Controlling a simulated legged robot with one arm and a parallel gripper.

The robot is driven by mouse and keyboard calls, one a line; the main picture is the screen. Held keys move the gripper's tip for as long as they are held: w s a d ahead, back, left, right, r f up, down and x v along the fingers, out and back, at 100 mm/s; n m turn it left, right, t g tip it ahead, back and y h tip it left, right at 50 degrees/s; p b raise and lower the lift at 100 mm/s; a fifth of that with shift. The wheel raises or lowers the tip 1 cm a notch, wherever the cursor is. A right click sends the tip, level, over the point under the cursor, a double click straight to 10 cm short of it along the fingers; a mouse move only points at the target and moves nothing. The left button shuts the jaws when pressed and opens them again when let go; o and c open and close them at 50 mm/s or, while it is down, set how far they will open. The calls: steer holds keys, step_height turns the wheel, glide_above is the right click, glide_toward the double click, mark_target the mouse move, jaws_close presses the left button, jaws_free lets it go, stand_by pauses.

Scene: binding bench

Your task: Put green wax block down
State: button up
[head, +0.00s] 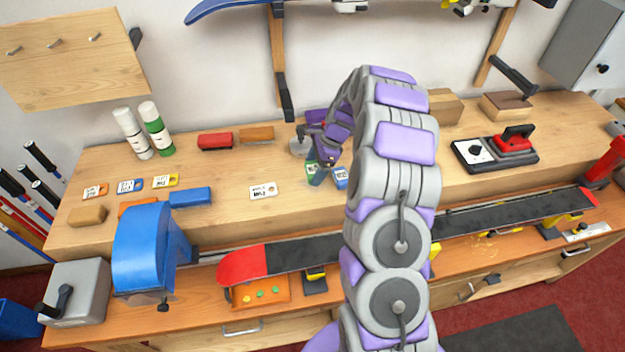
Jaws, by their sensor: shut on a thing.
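My gripper (319,172) is on the upper wooden shelf of the bench, right of the middle, pointing down and shut on the green wax block (312,169). Only a small green part with a pale patch shows beside the fingers; the rest is hidden. I cannot tell whether the block touches the wood. A blue piece with a white label (341,178) lies just right of the gripper, partly behind my arm.
A white label tag (263,191) lies left of the gripper, with bare wood around it. Red (215,141) and orange-brown (257,134) blocks lie behind. A blue block (190,197) is farther left. A ski (300,258) runs along the lower front.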

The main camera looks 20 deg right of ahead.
steer(key=shift+a+f, duration=0.1)
steer(key=shift+f, duration=0.85)
step_height(320, 180, down, 3)
steer(key=shift+f+b, duration=0.2)
steer(key=shift+b, duration=0.2)
steer(key=shift+r, duration=0.1)
steer(key=o, duration=0.8)
